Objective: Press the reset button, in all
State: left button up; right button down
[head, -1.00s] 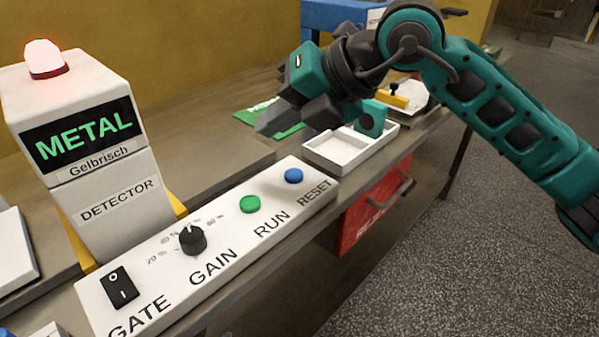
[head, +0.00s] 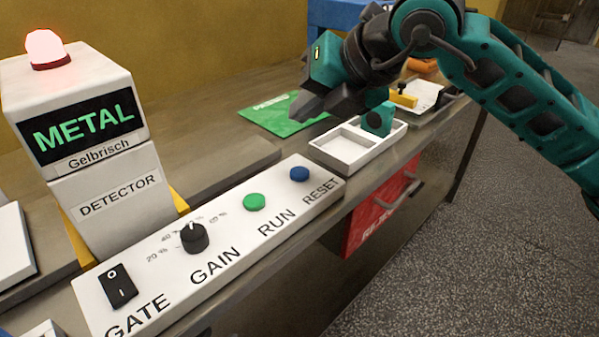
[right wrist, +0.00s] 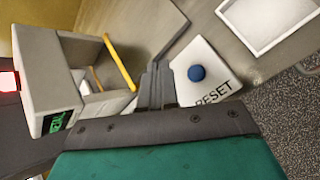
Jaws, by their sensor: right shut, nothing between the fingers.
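The blue reset button (head: 299,174) sits at the far right end of the white control panel (head: 232,262), above the printed word RESET. My right gripper (head: 308,108) is shut and empty, above and beyond the button in the head view and apart from it. In the right wrist view the button (right wrist: 197,73) shows just right of my shut fingers (right wrist: 156,80), with nothing between them. My left gripper is not in view.
The panel also holds a green RUN button (head: 255,202), a black GAIN knob (head: 195,238) and a GATE rocker switch (head: 118,287). The metal detector (head: 84,150) with its lit red lamp (head: 46,49) stands left. A white divided tray (head: 345,152) lies beyond the panel.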

jog(key=b, duration=0.4)
send_over(305, 173)
notch_tip(305, 173, down, 6)
jog(key=shift+f, duration=0.55)
dwell(0.4)
dwell(0.9)
jog(key=shift+f+b, duration=0.35)
jog(key=shift+b, duration=0.35)
jog(key=shift+f+b, duration=0.5)
dwell(0.6)
jog(key=shift+r, duration=0.1)
jog(key=shift+r+p, duration=0.4)
jog(key=shift+r, duration=0.4)
